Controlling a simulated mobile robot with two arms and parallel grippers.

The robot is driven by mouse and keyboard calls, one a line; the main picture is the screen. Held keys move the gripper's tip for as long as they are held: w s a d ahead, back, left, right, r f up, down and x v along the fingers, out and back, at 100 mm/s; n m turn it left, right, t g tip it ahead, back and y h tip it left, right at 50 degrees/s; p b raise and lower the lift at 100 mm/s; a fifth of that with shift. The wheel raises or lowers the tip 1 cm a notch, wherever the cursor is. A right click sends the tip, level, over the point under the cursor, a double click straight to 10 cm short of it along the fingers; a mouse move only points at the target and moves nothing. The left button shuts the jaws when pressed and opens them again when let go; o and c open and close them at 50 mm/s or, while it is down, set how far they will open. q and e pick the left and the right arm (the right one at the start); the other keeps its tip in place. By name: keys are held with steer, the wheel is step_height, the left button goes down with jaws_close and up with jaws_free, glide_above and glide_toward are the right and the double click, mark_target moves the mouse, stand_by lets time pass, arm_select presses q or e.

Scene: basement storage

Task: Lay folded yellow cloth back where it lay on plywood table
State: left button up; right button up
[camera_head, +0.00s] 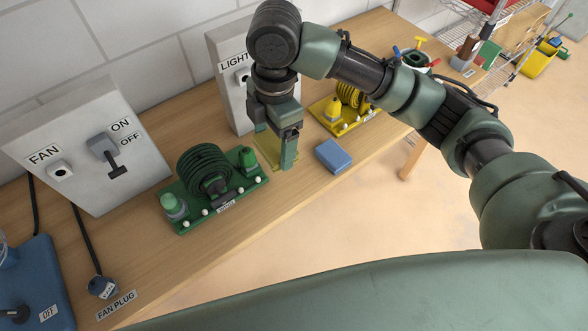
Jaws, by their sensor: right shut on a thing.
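The folded yellow cloth (271,157) is a flat yellow patch at the fingers of my right gripper (279,148), low over the plywood table (180,262). My right gripper points down and is shut on the cloth, with its fingers hiding part of it. I cannot tell whether the cloth touches the table. It is between the green board and the blue block. My left gripper is not in view.
The green board with a coiled hose (205,165) is close on the left. A blue block (333,156) is close on the right, and a yellow board (340,112) is behind it. The LIGHT box (226,80) stands behind the gripper. The FAN switch box (85,145) stands left.

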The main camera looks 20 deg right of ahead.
steer(key=d+r, duration=0.3)
steer(key=d, duration=0.2)
steer(key=shift+n+h, duration=0.3)
steer(key=shift+h, duration=0.1)
steer(key=f, duration=0.6)
steer(key=f+p, duration=0.1)
steer(key=f, duration=1.3)
steer(key=shift+w+a+p, duration=0.15)
steer(key=shift+w+p, duration=0.15)
steer(key=shift+w, duration=0.1)
steer(key=o, duration=1.1)
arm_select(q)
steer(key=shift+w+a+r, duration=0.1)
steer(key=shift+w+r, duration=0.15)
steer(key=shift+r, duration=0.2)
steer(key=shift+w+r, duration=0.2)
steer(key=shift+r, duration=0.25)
arm_select(e)
steer(key=shift+r, duration=0.1)
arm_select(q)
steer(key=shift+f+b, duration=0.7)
arm_select(e)
step_height(320, 180, up, 12)
steer(key=shift+f, duration=0.1)
